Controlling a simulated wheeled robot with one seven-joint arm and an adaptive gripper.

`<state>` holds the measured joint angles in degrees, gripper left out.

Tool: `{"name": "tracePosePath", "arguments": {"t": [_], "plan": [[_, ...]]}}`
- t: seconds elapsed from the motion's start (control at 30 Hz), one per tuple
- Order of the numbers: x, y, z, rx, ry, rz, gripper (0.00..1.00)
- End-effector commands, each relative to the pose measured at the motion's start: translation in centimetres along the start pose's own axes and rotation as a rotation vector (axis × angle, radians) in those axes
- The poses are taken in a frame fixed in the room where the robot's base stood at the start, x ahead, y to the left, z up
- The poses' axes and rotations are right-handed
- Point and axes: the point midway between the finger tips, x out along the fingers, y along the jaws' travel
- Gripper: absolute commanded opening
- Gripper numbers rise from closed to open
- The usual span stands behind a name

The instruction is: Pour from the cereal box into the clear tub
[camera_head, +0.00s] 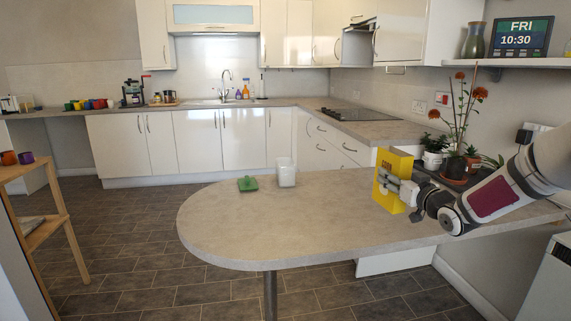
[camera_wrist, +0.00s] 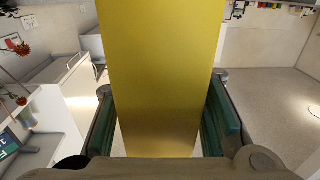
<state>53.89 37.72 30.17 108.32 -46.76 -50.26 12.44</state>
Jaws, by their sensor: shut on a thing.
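The yellow cereal box (camera_head: 391,181) stands upright at the right part of the peninsula counter (camera_head: 300,215). My gripper (camera_head: 400,186) is shut on its sides, reaching in from the right. In the wrist view the box (camera_wrist: 160,80) fills the middle between the two fingers (camera_wrist: 165,120). I cannot tell whether its base touches the counter. The clear tub (camera_head: 286,173) stands upright near the counter's far edge, well to the left of the box. Its inside is hard to make out. A green lid-like piece (camera_head: 248,184) lies just left of the tub.
Potted plants (camera_head: 457,160) stand to the right of the box, close to my arm, with tall orange flowers. A wall shelf (camera_head: 515,62) is above them. The counter between box and tub is clear. A wooden rack (camera_head: 40,225) stands at far left.

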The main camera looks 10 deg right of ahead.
Motion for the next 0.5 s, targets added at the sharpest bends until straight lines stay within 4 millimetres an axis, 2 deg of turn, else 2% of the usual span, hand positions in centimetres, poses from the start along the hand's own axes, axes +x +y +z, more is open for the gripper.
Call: {"name": "tracePosePath", "arguments": {"t": [0.3,0.5], "plan": [[0.0,0.0,0.0,0.000,0.001,0.000,0.07],[-3.0,-3.4,2.1,0.001,-0.003,-0.109,0.07]]}}
